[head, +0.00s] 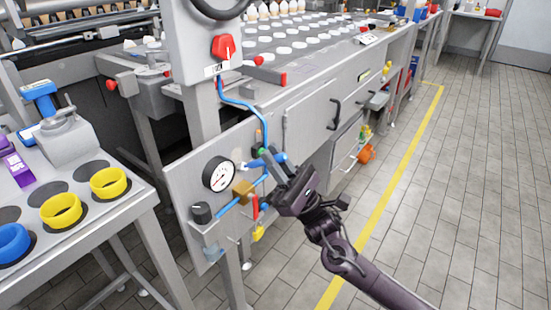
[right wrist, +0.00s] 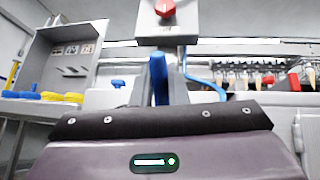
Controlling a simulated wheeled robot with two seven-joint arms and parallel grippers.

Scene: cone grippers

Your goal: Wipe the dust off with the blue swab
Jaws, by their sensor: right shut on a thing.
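My right gripper (head: 274,164) reaches in from the lower right, in front of the machine's grey side panel (head: 186,188). It is shut on a blue rod-like thing (head: 253,165), which I take to be the blue swab. In the right wrist view the blue swab (right wrist: 157,77) stands upright between the fingers, with its lower end hidden by the gripper's body. I cannot tell whether its tip touches the panel. I cannot make out the dust in either view. My left gripper is not in view.
A round gauge (head: 219,174), a black knob (head: 201,212) and a blue hose (head: 246,104) are on the panel. A red knob (head: 223,47) is above. A side table (head: 118,205) with yellow and blue rings stands at the left. The tiled floor at the right is clear.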

